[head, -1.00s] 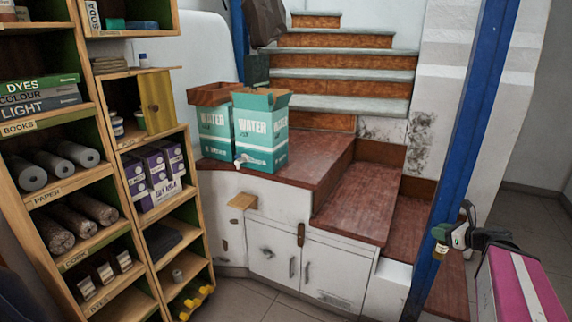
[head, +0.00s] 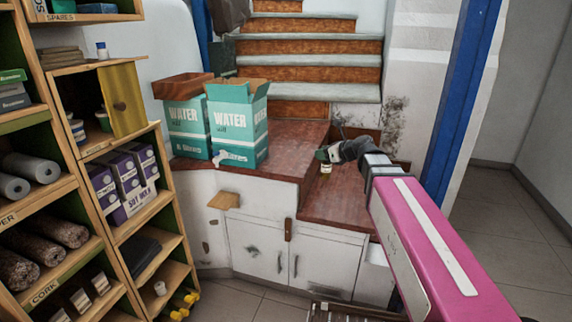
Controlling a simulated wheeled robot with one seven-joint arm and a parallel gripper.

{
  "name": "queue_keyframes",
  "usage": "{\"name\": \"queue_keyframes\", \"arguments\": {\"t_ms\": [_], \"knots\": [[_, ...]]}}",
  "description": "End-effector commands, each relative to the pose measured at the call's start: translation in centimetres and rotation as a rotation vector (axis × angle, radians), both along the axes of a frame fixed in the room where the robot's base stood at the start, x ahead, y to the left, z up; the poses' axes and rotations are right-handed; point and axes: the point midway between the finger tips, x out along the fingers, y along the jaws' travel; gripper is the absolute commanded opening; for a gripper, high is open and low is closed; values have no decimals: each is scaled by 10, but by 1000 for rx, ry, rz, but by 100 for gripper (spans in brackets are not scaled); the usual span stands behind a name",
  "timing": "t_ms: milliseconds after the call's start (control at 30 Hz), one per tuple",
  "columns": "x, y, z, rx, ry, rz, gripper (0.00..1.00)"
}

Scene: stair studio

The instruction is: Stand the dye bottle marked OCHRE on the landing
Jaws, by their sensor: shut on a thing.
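My gripper (head: 328,156) is at the end of my pink arm, over the right part of the wooden steps. It is shut on a small pale bottle (head: 326,169), which hangs below the fingers and looks roughly upright. Its marking is too small to read. The landing (head: 290,134) is the red-brown wooden top at the foot of the stairs, over white cupboards. The bottle shows against the area by the landing's right edge and the lower step (head: 335,205). I cannot tell whether it touches anything.
Two teal WATER boxes (head: 238,125) stand on the landing's left part. Bare wood lies to their right. A shelf unit (head: 150,205) with an open yellow door (head: 122,100) stands at left. A blue post (head: 460,100) rises at right. Grey-topped stairs (head: 305,60) climb behind.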

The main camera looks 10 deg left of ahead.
Motion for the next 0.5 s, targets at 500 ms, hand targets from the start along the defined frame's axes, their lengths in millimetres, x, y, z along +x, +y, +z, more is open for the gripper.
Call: {"name": "queue_keyframes", "arguments": {"t_ms": [500], "knots": [[-24,167,103,1,-3,41,0]]}}
